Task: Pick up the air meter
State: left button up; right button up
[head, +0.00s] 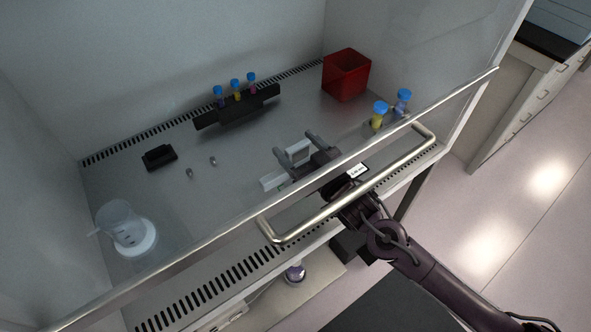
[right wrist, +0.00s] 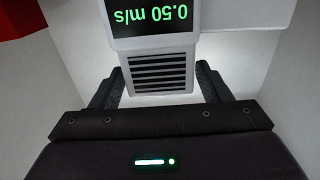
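The air meter (right wrist: 160,73) is a white-grey body with a slotted vent and a dark screen with green "0.50 m/s", upside down in the right wrist view. In the head view a white block (head: 298,151), probably the meter, is between my right fingers. My right gripper (head: 297,146) reaches into the cabinet beyond the front rail. Its fingers (right wrist: 160,88) stand on either side of the meter, apart, with a narrow gap visible, so it looks open around the meter. Whether a finger touches it cannot be told. My left gripper is not in view.
A glass sash with a metal handle (head: 335,205) crosses above my right arm. A tube rack (head: 238,113), red bin (head: 346,77), capped tubes (head: 378,117), black block (head: 159,157) and beaker (head: 120,222) stand inside.

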jog(key=c, duration=1.2)
jog(key=shift+r, duration=0.1)
